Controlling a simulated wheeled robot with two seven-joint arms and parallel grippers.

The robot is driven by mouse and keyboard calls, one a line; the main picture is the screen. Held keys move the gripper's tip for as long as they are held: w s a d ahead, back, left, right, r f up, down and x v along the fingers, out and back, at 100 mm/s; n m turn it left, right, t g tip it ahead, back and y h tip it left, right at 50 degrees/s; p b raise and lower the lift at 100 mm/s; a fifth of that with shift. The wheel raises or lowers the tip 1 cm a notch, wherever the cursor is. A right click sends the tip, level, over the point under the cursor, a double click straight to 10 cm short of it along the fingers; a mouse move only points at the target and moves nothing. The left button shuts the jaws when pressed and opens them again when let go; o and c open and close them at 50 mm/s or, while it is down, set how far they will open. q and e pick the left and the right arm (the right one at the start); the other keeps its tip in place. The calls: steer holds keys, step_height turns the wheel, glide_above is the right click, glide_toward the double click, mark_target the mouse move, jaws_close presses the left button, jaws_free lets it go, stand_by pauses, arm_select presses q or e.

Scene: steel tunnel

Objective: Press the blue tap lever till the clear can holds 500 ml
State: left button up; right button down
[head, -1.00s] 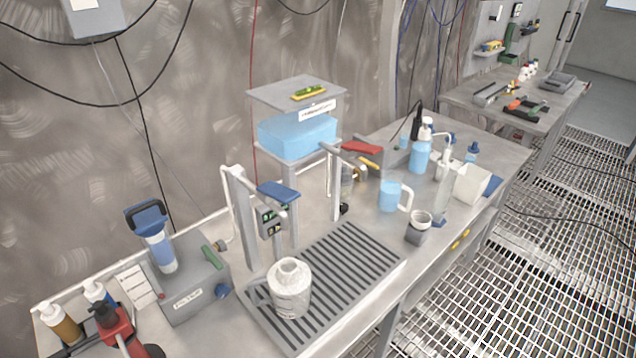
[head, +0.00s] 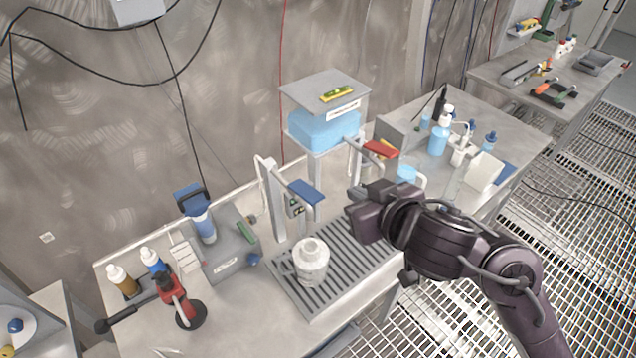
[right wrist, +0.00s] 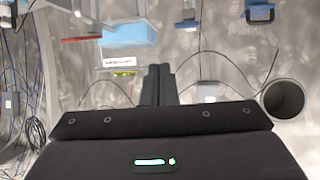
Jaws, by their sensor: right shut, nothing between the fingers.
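The blue tap lever (head: 306,193) sticks out from a grey post above the drip grate (head: 345,275). The can (head: 311,262), whitish and translucent with a neck and side handle, stands upright on the grate. I see no liquid level in it. My right gripper (head: 354,208) is to the right of the blue lever, apart from it, over the right part of the grate. In the right wrist view its dark fingers (right wrist: 158,84) are together with nothing between them. My left gripper is not in view.
A red lever (head: 380,149) is on a second tap behind my right arm. A blue tank (head: 325,128) sits on a stand at the back. A grey box (head: 228,245) and several bottles are left of the grate. A mug behind my arm is mostly hidden.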

steer(key=a+r+n+y, duration=0.1)
steer(key=a+r+n+g+y, duration=0.1)
steer(key=r, duration=0.1)
steer(key=shift+s+a+r, duration=0.1)
steer(key=shift+s+r, duration=0.05)
stand_by(0.4)
steer(key=b, duration=0.2)
glide_above(317, 198)
steer(key=f, duration=0.4)
steer(key=shift+w+a+f, duration=0.2)
steer(key=shift+w+f, duration=0.1)
steer(key=shift+f, duration=0.1)
step_height(317, 198, down, 3)
steer(key=shift+s+d+r, duration=0.1)
steer(key=shift+d+r, duration=0.05)
steer(key=shift+r, duration=0.05)
steer(key=shift+s+d+f, duration=0.2)
steer(key=shift+s+f, duration=0.15)
steer(key=shift+f, duration=0.2)
steer(key=shift+w+a+f, duration=0.1)
